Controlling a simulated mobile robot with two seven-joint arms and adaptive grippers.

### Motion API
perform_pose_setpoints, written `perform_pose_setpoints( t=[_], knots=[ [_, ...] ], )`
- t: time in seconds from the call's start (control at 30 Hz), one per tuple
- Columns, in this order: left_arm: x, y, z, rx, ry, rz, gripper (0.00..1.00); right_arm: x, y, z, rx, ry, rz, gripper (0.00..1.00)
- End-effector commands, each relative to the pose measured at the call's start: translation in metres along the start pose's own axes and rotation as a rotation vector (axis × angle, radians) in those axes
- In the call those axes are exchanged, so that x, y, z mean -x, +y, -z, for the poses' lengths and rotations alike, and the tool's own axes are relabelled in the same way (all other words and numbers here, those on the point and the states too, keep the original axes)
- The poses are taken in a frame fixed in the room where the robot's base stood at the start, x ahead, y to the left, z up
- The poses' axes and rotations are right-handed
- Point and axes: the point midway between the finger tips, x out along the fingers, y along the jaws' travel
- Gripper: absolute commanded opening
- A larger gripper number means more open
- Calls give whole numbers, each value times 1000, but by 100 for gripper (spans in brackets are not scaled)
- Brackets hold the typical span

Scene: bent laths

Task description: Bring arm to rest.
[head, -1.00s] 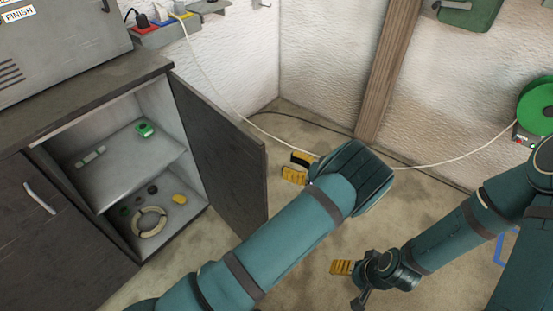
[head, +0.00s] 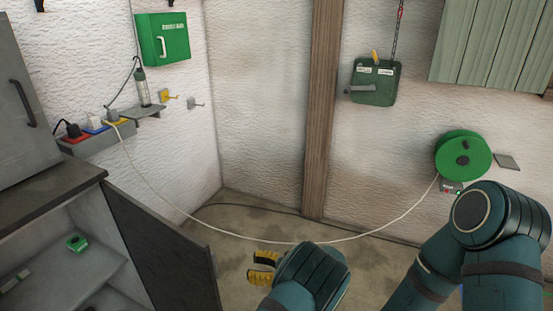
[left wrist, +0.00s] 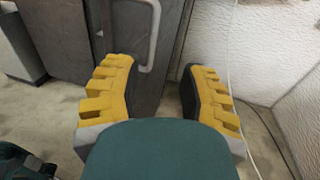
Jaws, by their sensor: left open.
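My left gripper (head: 262,268) shows low in the head view, with yellow and black fingers beyond the teal wrist. In the left wrist view its two yellow fingers (left wrist: 160,100) stand wide apart with nothing between them. Behind them is a dark grey cabinet door with a pale handle (left wrist: 147,30); the gripper looks apart from it. My right arm's teal links fill the lower right of the head view; its gripper is out of the picture.
The open cabinet door (head: 160,245) stands left of my left gripper. A white cable (head: 290,242) hangs from the power strip (head: 95,138) to the green reel (head: 462,155). A green box (head: 163,37) and a dark green box (head: 375,85) hang on the walls.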

Motion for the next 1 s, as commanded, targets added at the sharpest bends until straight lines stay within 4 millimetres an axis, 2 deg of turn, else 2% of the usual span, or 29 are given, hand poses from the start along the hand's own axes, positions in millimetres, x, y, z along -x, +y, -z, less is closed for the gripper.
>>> perform_pose_setpoints(
  t=[0.07,0.17,0.27,0.3,0.4,0.5,0.63,0.77,0.87,1.0],
  knots=[
    [-14,10,15,-16,69,-33,41,0,0,0,0,0,0,74],
    [-38,35,50,-29,245,-115,41,0,0,0,0,0,0,74],
    [-54,78,96,-10,495,-254,41,0,0,0,0,0,0,74],
    [-55,96,112,12,594,-317,41,0,0,0,0,0,0,74],
    [-46,138,143,95,827,-488,41,0,0,0,0,0,0,74],
    [-27,173,161,220,1030,-675,41,0,0,0,0,0,0,74],
    [3,202,166,441,1242,-935,41,0,0,0,0,0,0,74],
    [25,216,155,717,1377,-1193,41,0,0,0,0,0,0,74],
    [31,219,140,944,1422,-1365,41,0,0,0,0,0,0,74],
    [26,221,122,1210,1423,-1526,41,0,0,0,0,0,0,74]
  ],
)
